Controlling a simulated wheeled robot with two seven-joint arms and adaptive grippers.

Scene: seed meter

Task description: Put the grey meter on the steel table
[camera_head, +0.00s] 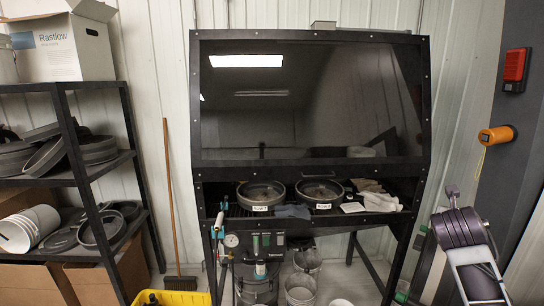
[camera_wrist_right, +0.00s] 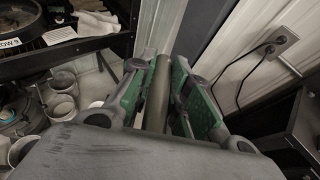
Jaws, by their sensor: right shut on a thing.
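In the right wrist view, my right gripper (camera_wrist_right: 158,95) has its green-padded fingers closed on both sides of a narrow olive-grey body (camera_wrist_right: 160,85). It looks like the grey meter, seen end-on, and its full shape is hidden. In the head view my right arm is at the lower right, and I cannot make out its fingertips there. My left gripper is not in view. I cannot pick out the steel table with certainty in either view.
A black hood bench (camera_head: 310,165) holds two round pans, cloths and gloves. A black shelf (camera_head: 75,175) with dark rings stands at left. Buckets (camera_head: 300,290) and a yellow bin (camera_head: 172,298) are on the floor. An orange device (camera_head: 496,135) hangs on the dark pillar at right.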

